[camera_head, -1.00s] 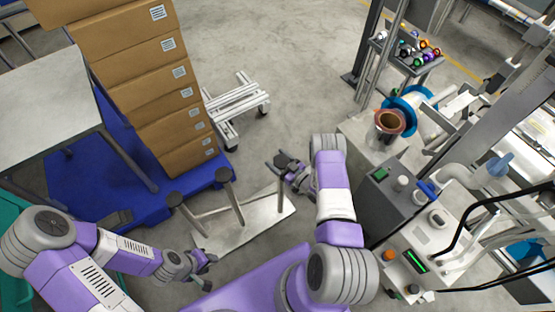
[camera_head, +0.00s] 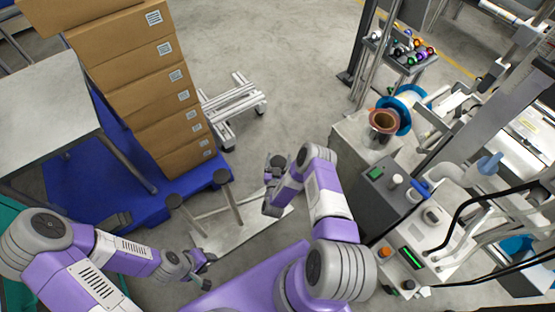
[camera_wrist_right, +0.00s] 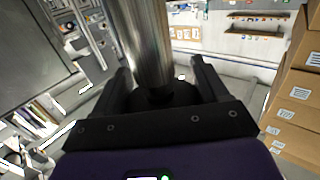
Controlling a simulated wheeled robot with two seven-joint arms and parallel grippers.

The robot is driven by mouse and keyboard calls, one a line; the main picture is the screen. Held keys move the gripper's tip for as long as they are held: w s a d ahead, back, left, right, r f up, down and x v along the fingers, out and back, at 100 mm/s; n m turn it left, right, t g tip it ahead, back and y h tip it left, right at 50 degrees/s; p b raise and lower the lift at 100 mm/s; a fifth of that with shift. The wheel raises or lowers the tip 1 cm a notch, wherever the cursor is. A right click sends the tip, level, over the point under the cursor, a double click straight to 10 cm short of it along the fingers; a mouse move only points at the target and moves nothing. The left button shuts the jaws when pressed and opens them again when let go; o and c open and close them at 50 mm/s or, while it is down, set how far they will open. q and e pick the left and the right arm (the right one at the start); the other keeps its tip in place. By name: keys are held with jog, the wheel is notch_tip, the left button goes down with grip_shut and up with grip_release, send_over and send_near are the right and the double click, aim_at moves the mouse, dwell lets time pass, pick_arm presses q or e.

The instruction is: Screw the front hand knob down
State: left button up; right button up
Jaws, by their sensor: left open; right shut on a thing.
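My right gripper (camera_head: 275,168) is at the far right end of a tilted-looking metal plate (camera_head: 235,235). It is shut on a dark hand knob, which I take as the front one; in the head view gripper and arm mostly hide it. In the right wrist view the black knob (camera_wrist_right: 172,96) sits between the two fingers, with a shiny steel post (camera_wrist_right: 143,45) joined to it. Two other posts on the plate have dark round knobs, a left one (camera_head: 175,202) and a middle one (camera_head: 222,177). My left gripper (camera_head: 203,258) is open and empty, left of the plate.
Stacked cardboard boxes (camera_head: 180,100) stand on a blue pallet (camera_head: 75,205) at the left. A white metal frame (camera_head: 235,103) lies beyond the plate. A machine with a control panel (camera_head: 415,250) stands close on the right. The floor ahead (camera_head: 285,55) is clear.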

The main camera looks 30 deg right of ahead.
aim_at(272, 167)
jog(key=m+g+h, duration=0.3)
jog(key=g+h, duration=0.1)
jog(key=shift+s+d+r+m, duration=0.1)
jog(key=shift+d+r+m, duration=0.1)
jog(key=shift+m, duration=0.2)
jog(key=m+g+h, duration=0.1)
jog(key=g, duration=0.1)
jog(key=m+g+h+b, duration=0.1)
jog(key=m+g, duration=0.1)
jog(key=g, duration=0.1)
jog(key=m+g+h, duration=0.1)
jog(key=m+g, duration=0.1)
jog(key=shift+s+d+r, duration=0.15)
jog(key=shift+s+d, duration=0.05)
jog(key=shift+s, duration=0.1)
jog(key=shift+g+b, duration=0.3)
jog(key=shift+g, duration=0.2)
jog(key=o, duration=1)
jog(key=shift+s, duration=0.1)
jog(key=shift+c, duration=0.2)
jog(key=shift+s+a+p, duration=0.2)
jog(key=shift+a+p, duration=0.1)
jog(key=shift+a, duration=0.95)
jog(key=shift+s+a+p, duration=0.15)
jog(key=shift+a+p, duration=0.2)
jog(key=shift+a, duration=0.9)
jog(key=shift+s+a+p, duration=0.2)
jog(key=shift+a+p, duration=0.1)
jog(key=shift+a, duration=0.95)
